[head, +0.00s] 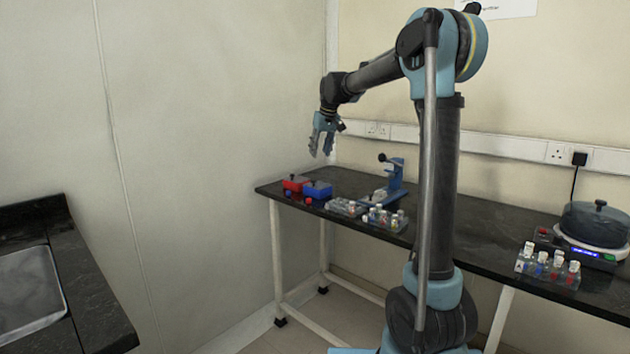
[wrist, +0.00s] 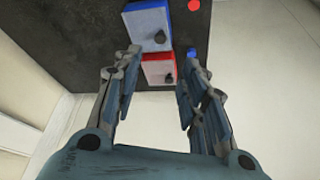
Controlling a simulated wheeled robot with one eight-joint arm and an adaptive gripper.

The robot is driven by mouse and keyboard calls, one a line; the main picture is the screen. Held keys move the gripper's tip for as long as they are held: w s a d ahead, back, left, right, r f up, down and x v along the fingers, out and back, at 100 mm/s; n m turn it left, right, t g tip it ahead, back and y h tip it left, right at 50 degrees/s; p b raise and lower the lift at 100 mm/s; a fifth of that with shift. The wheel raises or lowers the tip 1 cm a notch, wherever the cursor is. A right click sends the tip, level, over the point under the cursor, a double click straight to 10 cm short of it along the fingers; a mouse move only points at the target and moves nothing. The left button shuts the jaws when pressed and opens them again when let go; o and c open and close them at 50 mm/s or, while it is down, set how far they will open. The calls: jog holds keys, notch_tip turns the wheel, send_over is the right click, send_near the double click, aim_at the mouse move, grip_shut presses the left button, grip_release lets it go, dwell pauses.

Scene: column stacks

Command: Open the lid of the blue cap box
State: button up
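The blue cap box (head: 318,189) stands near the left end of the dark bench, right of a red box (head: 296,183). In the wrist view the blue cap box (wrist: 146,22) is at the top, with a pale top face, blue edges and a dark knob (wrist: 160,37). Its lid appears shut. The red box (wrist: 157,69) shows between my fingers, also with a dark knob. My gripper (head: 322,148) hangs well above the boxes, pointing down. In the wrist view my gripper (wrist: 163,62) is open and empty, apart from both boxes.
A small blue round piece (wrist: 191,52) and a red one (wrist: 194,5) lie beside the boxes. Right of them are vial racks (head: 384,217) and a blue stand (head: 396,180). A wall borders the bench's left. More vials (head: 547,268) and a round device (head: 594,226) stand farther right.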

aim_at(314, 181)
jog(key=x, duration=1.4)
jog(key=shift+f, duration=0.1)
grip_shut()
